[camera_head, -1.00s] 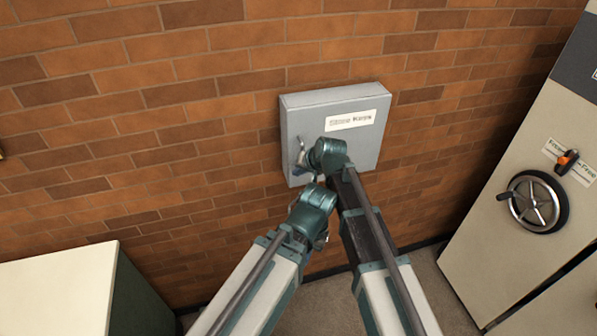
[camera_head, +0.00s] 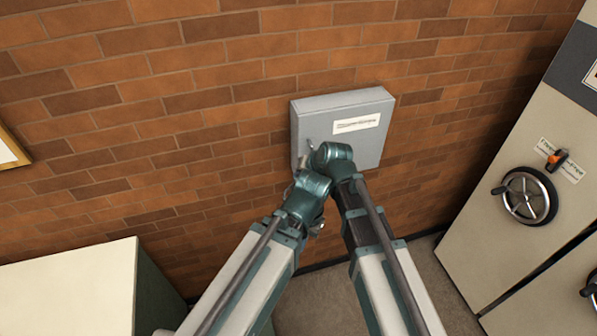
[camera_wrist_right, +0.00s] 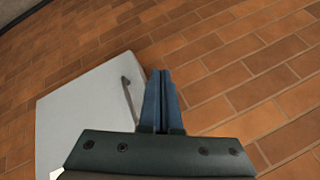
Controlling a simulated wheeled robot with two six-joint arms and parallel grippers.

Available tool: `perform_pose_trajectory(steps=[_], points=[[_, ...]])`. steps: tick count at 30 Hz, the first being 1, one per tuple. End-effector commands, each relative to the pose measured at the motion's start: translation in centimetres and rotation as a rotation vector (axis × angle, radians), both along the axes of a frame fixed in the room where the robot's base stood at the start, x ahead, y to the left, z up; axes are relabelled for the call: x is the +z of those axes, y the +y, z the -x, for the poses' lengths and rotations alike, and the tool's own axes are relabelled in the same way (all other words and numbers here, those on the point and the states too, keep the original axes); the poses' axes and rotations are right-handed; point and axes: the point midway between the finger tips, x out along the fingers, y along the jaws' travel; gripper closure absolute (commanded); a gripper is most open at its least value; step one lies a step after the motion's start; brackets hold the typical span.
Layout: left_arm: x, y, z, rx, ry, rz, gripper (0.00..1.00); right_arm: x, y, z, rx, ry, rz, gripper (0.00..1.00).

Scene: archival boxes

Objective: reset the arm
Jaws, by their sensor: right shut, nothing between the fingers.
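A grey wall box (camera_head: 368,148) with a white label hangs on the brick wall in the head view. Its small grey handle (camera_head: 308,150) is at the left of its front, and it also shows in the right wrist view (camera_wrist_right: 129,96). My two arms reach up towards the box, their teal wrist joints close together in front of its lower left.
A beige cabinet (camera_head: 500,250) with a black handwheel (camera_head: 528,196) and an orange-and-black knob (camera_head: 558,159) stands at the right. A pale-topped low cabinet (camera_head: 70,285) is at the lower left. A framed item (camera_head: 10,150) hangs at the left edge. Carpeted floor (camera_head: 315,300) shows between.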

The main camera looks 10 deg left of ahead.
Motion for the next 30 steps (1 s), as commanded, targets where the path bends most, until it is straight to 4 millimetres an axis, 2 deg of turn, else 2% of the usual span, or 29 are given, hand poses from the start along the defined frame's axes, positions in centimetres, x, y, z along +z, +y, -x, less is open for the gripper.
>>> perform_pose_trajectory(steps=[8,11,14,15,18,21,30], points=[[0.0,0.0,0.0,0.000,0.000,0.000,1.00,-0.1,-0.2,0.0,0.000,0.001,0.002,1.00],[0.0,0.0,0.0,0.000,0.000,0.000,1.00,-0.5,-1.9,0.6,-0.003,0.016,0.031,1.00],[0.0,0.0,0.0,0.000,0.000,0.000,1.00,-1.4,-6.3,2.2,-0.006,0.058,0.108,1.00],[0.0,0.0,0.0,0.000,0.000,0.000,1.00,-1.9,-8.5,3.1,-0.007,0.081,0.149,1.00],[0.0,0.0,0.0,0.000,0.000,0.000,1.00,-2.9,-13.4,5.4,-0.007,0.149,0.239,1.00],[0.0,0.0,0.0,0.000,0.000,0.000,1.00,-3.5,-17.2,7.6,-0.008,0.209,0.307,1.00],[0.0,0.0,0.0,0.000,0.000,0.000,1.00,-4.4,-25.4,13.8,-0.016,0.373,0.441,1.00]])
